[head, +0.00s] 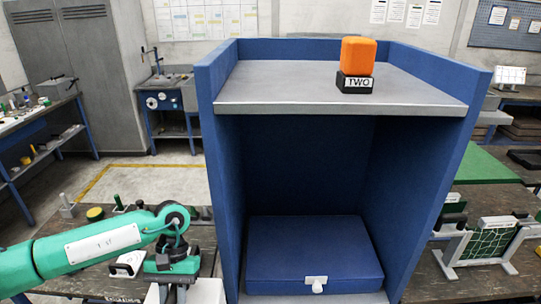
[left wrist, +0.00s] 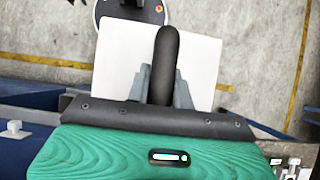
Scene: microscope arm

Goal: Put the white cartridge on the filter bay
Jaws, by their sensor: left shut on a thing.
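A white block, apparently the white cartridge (left wrist: 205,55), is under my left gripper (left wrist: 164,78) in the left wrist view. The gripper's grey fingers are shut on its black rounded handle (left wrist: 167,45). In the head view my left gripper (head: 172,294) points down at the lower left, left of the blue cabinet, with part of the white block (head: 208,291) beside it at the bottom edge. The fingertips are cut off there. No part is clearly marked as the filter bay; the blue cabinet (head: 224,190) has an open front. My right gripper is not in view.
An orange block (head: 358,54) sits on a black base labelled TWO (head: 354,83) on the cabinet's grey top (head: 290,85). A blue box (head: 312,250) with a white knob (head: 316,283) lies inside the cabinet. Small objects stand on the wooden bench to the left.

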